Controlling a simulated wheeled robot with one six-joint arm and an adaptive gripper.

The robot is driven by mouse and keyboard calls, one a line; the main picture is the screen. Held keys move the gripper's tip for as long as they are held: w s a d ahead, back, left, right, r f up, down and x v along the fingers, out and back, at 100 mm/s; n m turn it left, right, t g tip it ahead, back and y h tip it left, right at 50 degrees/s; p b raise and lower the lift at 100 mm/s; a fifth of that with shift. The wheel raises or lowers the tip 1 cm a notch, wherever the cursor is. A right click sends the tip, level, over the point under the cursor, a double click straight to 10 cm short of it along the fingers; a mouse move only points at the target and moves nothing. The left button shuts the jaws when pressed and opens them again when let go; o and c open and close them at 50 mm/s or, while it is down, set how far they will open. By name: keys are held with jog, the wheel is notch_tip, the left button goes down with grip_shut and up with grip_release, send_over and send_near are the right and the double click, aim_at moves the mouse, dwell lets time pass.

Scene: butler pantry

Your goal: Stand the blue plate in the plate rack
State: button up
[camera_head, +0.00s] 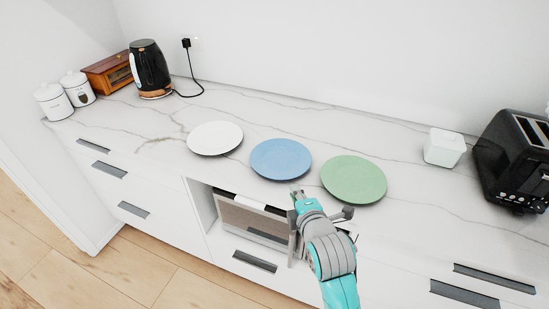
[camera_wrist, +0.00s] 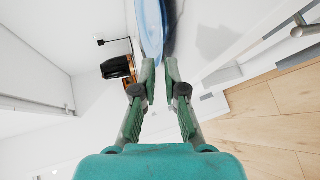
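The blue plate (camera_head: 281,159) lies flat on the marble counter, between a white plate (camera_head: 215,138) and a green plate (camera_head: 353,179). My gripper (camera_head: 297,191) is at the near edge of the blue plate. In the wrist view, the two fingertips (camera_wrist: 160,66) stand apart with a narrow gap. The blue plate (camera_wrist: 151,28) shows edge-on just beyond them, its rim close to the gap. I cannot tell whether the fingers touch the rim. No plate rack can be made out in either view.
A black toaster (camera_head: 514,160) and white box (camera_head: 444,148) stand at the right. A black kettle (camera_head: 149,69), wooden bread box (camera_head: 108,73) and white canisters (camera_head: 54,101) stand at the far left. A built-in appliance (camera_head: 245,220) sits below the counter edge. Counter left of the white plate is clear.

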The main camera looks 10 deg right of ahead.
aim_at(284, 177)
jog(key=x, duration=1)
jog(key=shift+w+a+f, duration=0.2)
jog(key=shift+w+a, duration=0.05)
jog(key=shift+w, duration=0.1)
grip_shut()
notch_tip(284, 177, up, 10)
jog(key=shift+r, duration=0.1)
dwell(0.9)
